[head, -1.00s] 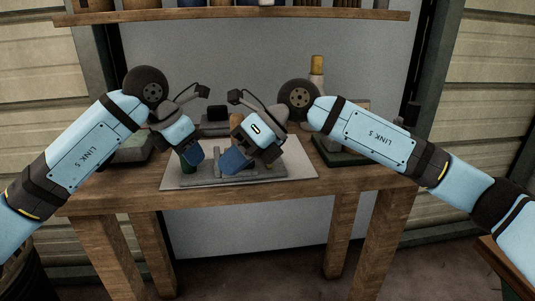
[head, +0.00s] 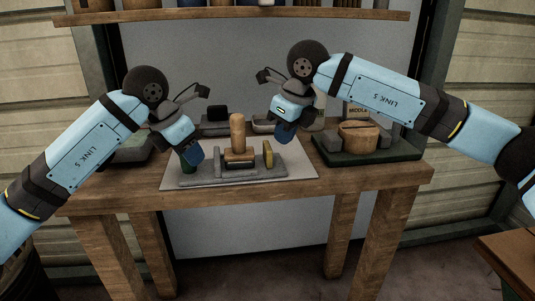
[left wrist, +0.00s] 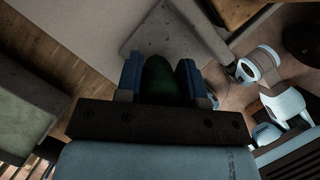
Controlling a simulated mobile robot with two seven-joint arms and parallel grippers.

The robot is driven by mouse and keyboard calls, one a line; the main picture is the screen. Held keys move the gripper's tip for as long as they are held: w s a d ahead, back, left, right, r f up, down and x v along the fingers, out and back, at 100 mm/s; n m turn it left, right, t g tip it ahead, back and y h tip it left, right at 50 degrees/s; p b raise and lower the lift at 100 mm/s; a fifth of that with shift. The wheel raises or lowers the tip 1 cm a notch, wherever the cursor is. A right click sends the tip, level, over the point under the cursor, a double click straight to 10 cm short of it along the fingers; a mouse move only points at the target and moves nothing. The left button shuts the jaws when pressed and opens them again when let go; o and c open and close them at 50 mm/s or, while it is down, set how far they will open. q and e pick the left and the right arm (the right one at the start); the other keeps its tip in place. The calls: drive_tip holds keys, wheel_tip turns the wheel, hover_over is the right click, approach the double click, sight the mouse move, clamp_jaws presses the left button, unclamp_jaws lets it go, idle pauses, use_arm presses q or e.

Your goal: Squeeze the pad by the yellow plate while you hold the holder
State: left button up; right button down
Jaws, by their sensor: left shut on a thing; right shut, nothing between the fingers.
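The grey holder (head: 222,178) lies on a light mat on the bench. At its left end is a dark green grip (head: 187,168). My left gripper (head: 192,155) is shut on this grip; in the left wrist view the green grip (left wrist: 158,78) sits between the two blue fingers. A block with an upright wooden handle (head: 238,133) stands in the middle of the holder; it may be the pad. The yellow plate (head: 268,154) stands upright to its right, with a gap between them. My right gripper (head: 285,133) is shut and empty, above and behind the yellow plate, apart from it.
A dark green tray (head: 375,157) with a tan block (head: 359,137) stands to the right. Another green-topped item (head: 132,150) lies at the left, behind my left arm. A small dark block (head: 217,113) and a pale dish (head: 264,126) are at the back. The mat's front right (head: 300,172) is clear.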

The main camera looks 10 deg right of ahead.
sight(269, 146)
drive_tip(key=shift+f, duration=1.9)
idle(0.5)
drive_tip(key=shift+s+a, duration=0.1)
drive_tip(key=shift+a, duration=1.85)
drive_tip(key=shift+d, duration=0.1)
drive_tip(key=shift+r, duration=0.1)
drive_tip(key=shift+d+r, duration=0.1)
drive_tip(key=shift+r, duration=1.65)
drive_tip(key=v, duration=0.3)
drive_tip(key=shift+w+d+r, duration=0.2)
drive_tip(key=shift+w+r, duration=0.05)
drive_tip(key=shift+w, duration=0.15)
